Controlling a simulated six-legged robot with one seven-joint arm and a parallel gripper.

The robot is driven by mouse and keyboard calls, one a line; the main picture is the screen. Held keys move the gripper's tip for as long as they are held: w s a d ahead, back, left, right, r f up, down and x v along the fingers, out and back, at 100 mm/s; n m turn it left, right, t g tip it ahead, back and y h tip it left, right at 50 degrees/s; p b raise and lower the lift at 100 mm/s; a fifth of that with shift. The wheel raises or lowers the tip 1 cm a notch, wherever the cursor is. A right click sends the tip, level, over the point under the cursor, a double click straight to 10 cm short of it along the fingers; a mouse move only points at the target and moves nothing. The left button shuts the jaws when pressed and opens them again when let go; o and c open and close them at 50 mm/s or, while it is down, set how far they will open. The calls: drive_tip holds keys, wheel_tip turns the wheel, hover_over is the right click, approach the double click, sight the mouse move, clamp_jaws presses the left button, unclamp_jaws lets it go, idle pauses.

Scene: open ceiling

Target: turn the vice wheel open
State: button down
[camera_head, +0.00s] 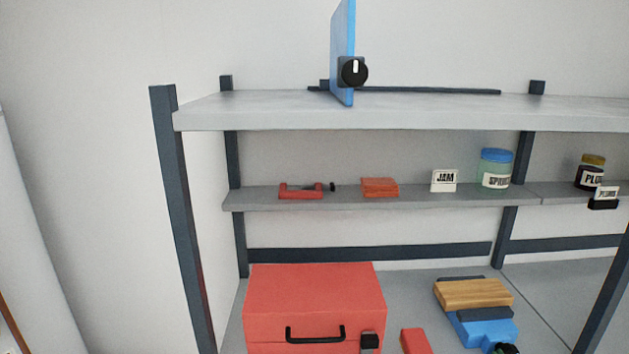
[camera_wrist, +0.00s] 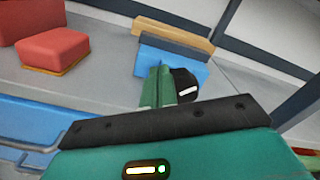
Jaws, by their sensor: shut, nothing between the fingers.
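The blue vice (camera_head: 487,329) sits on the bench at the lower right of the head view, with a wooden block (camera_head: 473,292) at its dark jaws. Its black wheel (camera_head: 503,349) is cut off by the bottom edge. In the wrist view the vice (camera_wrist: 165,63) is ahead, with the wooden block (camera_wrist: 173,36) behind it. The wheel (camera_wrist: 185,84), with a white mark, shows just right of my gripper (camera_wrist: 158,88). My green fingers are shut and empty, and hide part of the vice. I cannot tell whether they touch the wheel.
A red toolbox (camera_head: 315,300) stands left of the vice. A smaller red block (camera_wrist: 55,50) lies between them. A shelf (camera_head: 375,199) above holds jars and small items. A dark post (camera_head: 607,285) rises at the right.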

drive_tip(key=shift+a, duration=0.1)
drive_tip(key=s, duration=0.6)
drive_tip(key=shift+r, duration=0.2)
idle(0.4)
drive_tip(key=d+m, duration=0.7)
drive_tip(key=m, duration=0.5)
drive_tip(key=w, duration=0.6)
drive_tip(key=shift+f, duration=0.15)
drive_tip(key=shift+a+f, duration=0.1)
drive_tip(key=shift+a, duration=0.15)
idle(0.4)
